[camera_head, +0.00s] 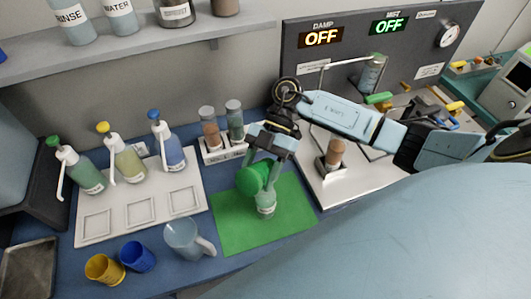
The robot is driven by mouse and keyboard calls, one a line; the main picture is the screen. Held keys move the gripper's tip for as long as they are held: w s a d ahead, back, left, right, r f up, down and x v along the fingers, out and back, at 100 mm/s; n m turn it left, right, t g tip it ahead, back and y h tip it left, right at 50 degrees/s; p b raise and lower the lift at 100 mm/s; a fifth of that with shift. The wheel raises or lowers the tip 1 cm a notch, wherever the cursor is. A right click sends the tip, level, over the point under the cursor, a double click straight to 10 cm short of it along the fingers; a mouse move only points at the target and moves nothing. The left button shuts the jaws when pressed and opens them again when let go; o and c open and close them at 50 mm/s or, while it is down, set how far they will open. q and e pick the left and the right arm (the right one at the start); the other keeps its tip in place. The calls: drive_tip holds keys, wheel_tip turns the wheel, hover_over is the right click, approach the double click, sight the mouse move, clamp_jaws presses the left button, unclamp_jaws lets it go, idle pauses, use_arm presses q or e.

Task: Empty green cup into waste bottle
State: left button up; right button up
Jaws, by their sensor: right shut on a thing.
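The green cup (247,181) is in the middle of the view, above the green mat. It is tipped on its side and held by my right gripper (266,182), which is shut on it. A small clear bottle (266,205) with a pale label stands on the mat just below and to the right of the cup. Its label is too small to read, so I cannot tell for sure that it is the waste bottle. The gripper fingers partly hide the bottle's top and the cup. I cannot see the cup's contents. My left gripper is not in view.
The green mat (227,236) is mostly clear. A clear jug (184,240), a blue cup (138,256) and a yellow cup (103,269) stand at the front left. Several pump bottles stand on a white tray (97,240). A rack (222,154) holds two vials behind the mat.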

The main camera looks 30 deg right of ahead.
drive_tip(key=shift+w+d+r+g+y+b, duration=0.1)
drive_tip(key=shift+d+g+y+b, duration=0.25)
drive_tip(key=shift+y, duration=0.25)
drive_tip(key=shift+w+d+r+g+y+b, duration=0.1)
drive_tip(key=shift+d+g+y+b, duration=0.15)
drive_tip(key=shift+y+b, duration=0.25)
idle(1.6)
idle(0.8)
drive_tip(key=shift+s+a+r+p, duration=0.1)
drive_tip(key=shift+a+p, duration=0.1)
drive_tip(key=shift+p, duration=0.25)
drive_tip(key=h, duration=0.1)
drive_tip(key=a+t+h+p, duration=0.1)
drive_tip(key=h, duration=0.1)
drive_tip(key=shift+s+a+f+t+p, duration=0.2)
drive_tip(key=shift+s+a+t+p, duration=0.05)
drive_tip(key=shift+t+p, duration=0.1)
drive_tip(key=shift+a+f+h, duration=0.15)
drive_tip(key=shift+f+h, duration=0.2)
drive_tip(key=shift+h, duration=0.15)
